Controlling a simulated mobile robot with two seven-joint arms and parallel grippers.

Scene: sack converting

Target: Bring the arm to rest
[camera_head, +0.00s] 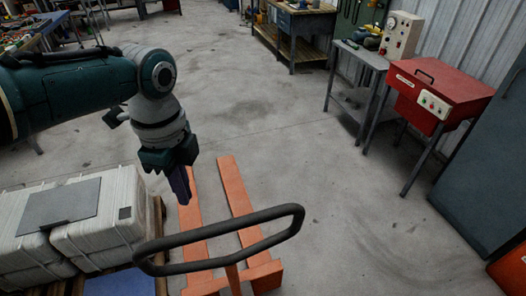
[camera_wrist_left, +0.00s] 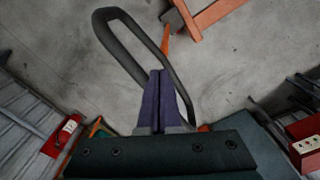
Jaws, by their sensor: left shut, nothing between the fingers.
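In the left wrist view the purple fingers of this gripper (camera_wrist_left: 159,80) are pressed together and hold nothing. The black loop handle (camera_head: 290,212) of the pallet truck is in front of the gripper in the head view and behind the fingers in the left wrist view (camera_wrist_left: 110,40). I cannot tell the exact gap between them. My right gripper is in neither view.
White sacks (camera_head: 110,215) with a grey sheet (camera_head: 62,203) on top stand on a pallet at the lower left. A red machine (camera_head: 440,85) and a grey side table (camera_head: 362,55) stand at the right. A workbench (camera_head: 297,22) is at the back. The middle floor is clear.

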